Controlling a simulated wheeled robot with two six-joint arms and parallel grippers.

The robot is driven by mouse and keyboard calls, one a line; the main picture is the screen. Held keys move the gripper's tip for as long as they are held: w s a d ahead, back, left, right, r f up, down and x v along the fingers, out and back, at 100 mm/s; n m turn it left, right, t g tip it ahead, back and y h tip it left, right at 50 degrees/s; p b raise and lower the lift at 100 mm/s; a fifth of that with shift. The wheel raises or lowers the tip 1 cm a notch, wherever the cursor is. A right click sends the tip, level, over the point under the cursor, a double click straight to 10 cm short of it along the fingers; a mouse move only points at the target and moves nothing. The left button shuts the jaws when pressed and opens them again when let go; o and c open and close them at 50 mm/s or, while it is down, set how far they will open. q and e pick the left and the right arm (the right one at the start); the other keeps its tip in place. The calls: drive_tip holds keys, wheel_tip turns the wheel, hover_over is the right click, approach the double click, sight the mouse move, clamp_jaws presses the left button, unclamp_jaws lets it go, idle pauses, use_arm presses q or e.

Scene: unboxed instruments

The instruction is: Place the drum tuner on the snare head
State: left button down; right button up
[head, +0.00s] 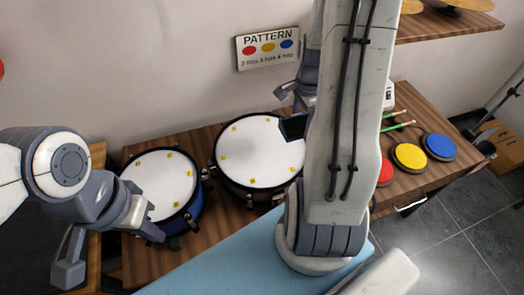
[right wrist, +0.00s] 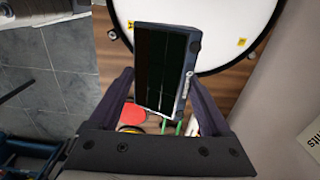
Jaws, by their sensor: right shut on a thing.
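The drum tuner (right wrist: 165,70), a flat dark device with a black screen, is held between the two fingers of my right gripper (right wrist: 160,85) in the right wrist view. In the head view the tuner (head: 294,127) shows over the right part of a larger drum's white head (head: 248,148), partly hidden by my right arm. It looks raised above the head; I see no contact. A smaller blue drum (head: 160,184) with a white head stands to the left. I cannot tell by label which is the snare. My left gripper (head: 110,250) is open and empty, front left of the blue drum.
A wooden table (head: 135,255) carries the drums. Red, yellow (head: 409,156) and blue (head: 440,147) pads and green-tipped sticks (head: 398,126) lie to the right. A pattern sign (head: 267,48) hangs on the wall. A light blue surface (head: 235,262) lies in front.

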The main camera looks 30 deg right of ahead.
drive_tip(key=shift+w+a+f, duration=0.15)
drive_tip(key=shift+w+f, duration=0.05)
drive_tip(key=shift+f, duration=0.05)
drive_tip(key=p, duration=0.3)
hover_over(263, 147)
wheel_tip(263, 147, down, 6)
drive_tip(key=shift+s+f, duration=0.1)
wheel_tip(263, 147, down, 4)
drive_tip(key=shift+r+p, duration=0.15)
drive_tip(key=shift+p, duration=0.3)
drive_tip(key=shift+f, duration=0.25)
drive_tip(key=shift+f, duration=0.15)
drive_tip(key=o, duration=1.3)
